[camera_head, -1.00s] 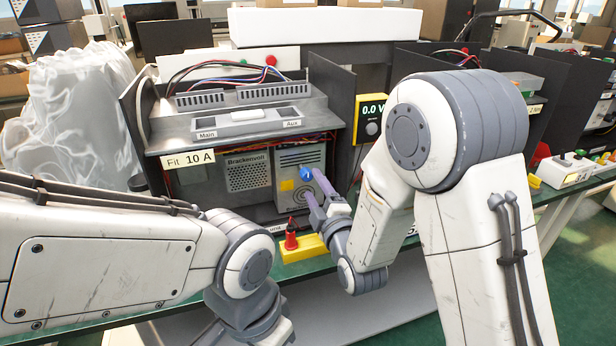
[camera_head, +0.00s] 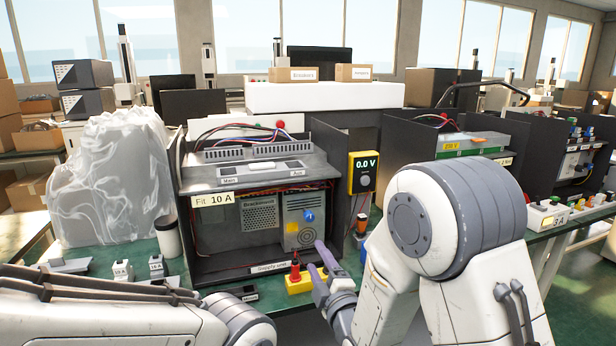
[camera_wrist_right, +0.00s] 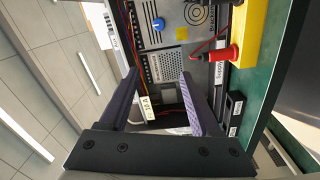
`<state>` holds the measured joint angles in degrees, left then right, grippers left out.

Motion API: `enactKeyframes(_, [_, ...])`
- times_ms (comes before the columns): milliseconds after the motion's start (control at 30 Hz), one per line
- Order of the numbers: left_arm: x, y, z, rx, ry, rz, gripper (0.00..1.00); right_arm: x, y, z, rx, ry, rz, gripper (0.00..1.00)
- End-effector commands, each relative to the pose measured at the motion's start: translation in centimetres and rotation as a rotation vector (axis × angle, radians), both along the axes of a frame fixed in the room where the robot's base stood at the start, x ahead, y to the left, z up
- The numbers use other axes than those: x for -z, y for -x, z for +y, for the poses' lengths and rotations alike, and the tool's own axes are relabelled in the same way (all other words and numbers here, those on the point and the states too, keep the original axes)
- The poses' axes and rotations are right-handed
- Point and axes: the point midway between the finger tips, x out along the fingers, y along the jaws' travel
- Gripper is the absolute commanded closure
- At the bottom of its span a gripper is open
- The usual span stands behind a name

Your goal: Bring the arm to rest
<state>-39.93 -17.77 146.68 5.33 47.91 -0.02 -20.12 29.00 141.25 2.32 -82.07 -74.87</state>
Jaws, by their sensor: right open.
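My right gripper (camera_head: 318,264) is in front of the open case's lower right, beside the yellow block with a red plug. It is open, with nothing between its purple fingers. In the right wrist view its two fingers (camera_wrist_right: 158,100) stand apart in front of the case. My left arm comes in at the lower left of the head view, and its gripper is out of the picture. The dark open case (camera_head: 262,262) holds a grey power unit (camera_head: 292,228) with a blue knob (camera_head: 309,215). The blue knob also shows in the right wrist view (camera_wrist_right: 158,24).
The yellow block (camera_head: 298,285) bears the red plug (camera_head: 295,268), close to the right gripper. A meter (camera_head: 363,172) reading 0.0 V stands right of the case. A wrapped bundle (camera_head: 108,185) and small fuse blocks (camera_head: 122,271) are at left on the green bench.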

Motion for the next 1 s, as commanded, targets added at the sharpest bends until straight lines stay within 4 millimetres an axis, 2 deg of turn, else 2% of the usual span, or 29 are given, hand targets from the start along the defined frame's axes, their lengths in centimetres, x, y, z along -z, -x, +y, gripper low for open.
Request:
enactKeyframes(433, [0.0, 0.0, 0.0, 0.0, 0.0, 0.0, 1.0, 1.1, 1.0, 1.1, -0.023, -0.078, 0.181, 0.36])
enactKeyframes(667, [0.0, 0.0, 0.0, 0.0, 0.0, 0.0, 1.0, 2.5, 2.8, 2.6, -0.032, -0.156, 0.388, 0.36])
enactKeyframes(767, [0.0, 0.0, 0.0, 0.0, 0.0, 0.0, 1.0, 3.2, 4.3, 3.2, -0.025, -0.201, 0.511, 0.36])
enactKeyframes(867, [0.0, 0.0, 0.0, 0.0, 0.0, 0.0, 1.0, 4.1, 6.7, 3.9, -0.005, -0.252, 0.674, 0.36])
enactKeyframes(1000, [0.0, 0.0, 0.0, 0.0, 0.0, 0.0, 1.0, 5.3, 11.9, 4.1, 0.073, -0.326, 0.951, 0.36])
